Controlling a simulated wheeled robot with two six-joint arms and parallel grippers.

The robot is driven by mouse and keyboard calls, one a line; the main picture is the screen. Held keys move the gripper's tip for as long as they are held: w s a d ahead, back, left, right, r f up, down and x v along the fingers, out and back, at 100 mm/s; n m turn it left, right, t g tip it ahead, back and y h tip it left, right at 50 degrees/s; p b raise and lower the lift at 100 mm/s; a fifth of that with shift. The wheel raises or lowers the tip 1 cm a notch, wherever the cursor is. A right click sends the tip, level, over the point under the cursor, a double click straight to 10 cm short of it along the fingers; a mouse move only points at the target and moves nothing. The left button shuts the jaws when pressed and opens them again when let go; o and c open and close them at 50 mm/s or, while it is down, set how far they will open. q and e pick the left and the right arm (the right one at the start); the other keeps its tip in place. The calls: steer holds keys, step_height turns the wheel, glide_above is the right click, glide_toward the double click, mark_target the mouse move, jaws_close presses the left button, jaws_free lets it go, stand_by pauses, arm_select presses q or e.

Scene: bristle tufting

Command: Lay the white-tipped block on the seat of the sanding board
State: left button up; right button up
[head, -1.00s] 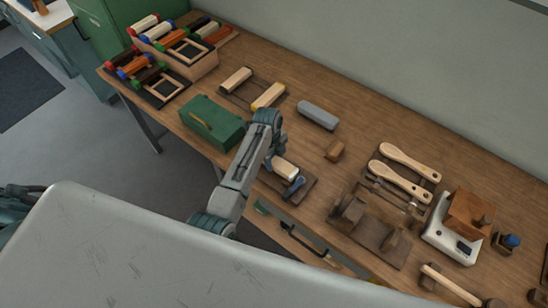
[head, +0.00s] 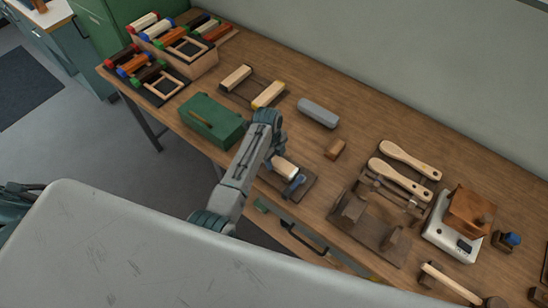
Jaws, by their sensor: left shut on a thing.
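My left gripper (head: 274,154) reaches over the bench's front edge. My own wrist mostly hides its fingers. It is shut on a pale wooden block (head: 286,169), whose near part shows beyond the wrist. The far end of the block is hidden, and I cannot make out a white tip. The block is over a dark flat board with a blue fitting (head: 297,184), which seems to be the sanding board. I cannot tell whether the block touches the board's seat. My right gripper is not in view.
A green box (head: 211,121) stands left of my arm. Behind are a frame with two pale blocks (head: 252,87) and a grey block (head: 318,113). A small brown block (head: 335,148) lies to the right, before wooden brushes (head: 405,177). Racks of colour-tipped blocks (head: 180,63) fill the far left.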

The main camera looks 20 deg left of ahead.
arm_select(q)
steer(key=shift+f, duration=0.15)
steer(key=o, duration=1.6)
steer(key=shift+c, duration=0.2)
steer(key=shift+a+r+p, duration=0.15)
steer(key=shift+r+p, duration=0.8)
steer(key=shift+r, duration=0.4)
steer(key=shift+w+a+r, duration=0.1)
steer(key=shift+a+r, duration=0.05)
steer(key=shift+r, duration=1.15)
steer(key=shift+w+a+r, duration=0.1)
steer(key=shift+a+r, duration=0.05)
steer(key=shift+r, duration=1.15)
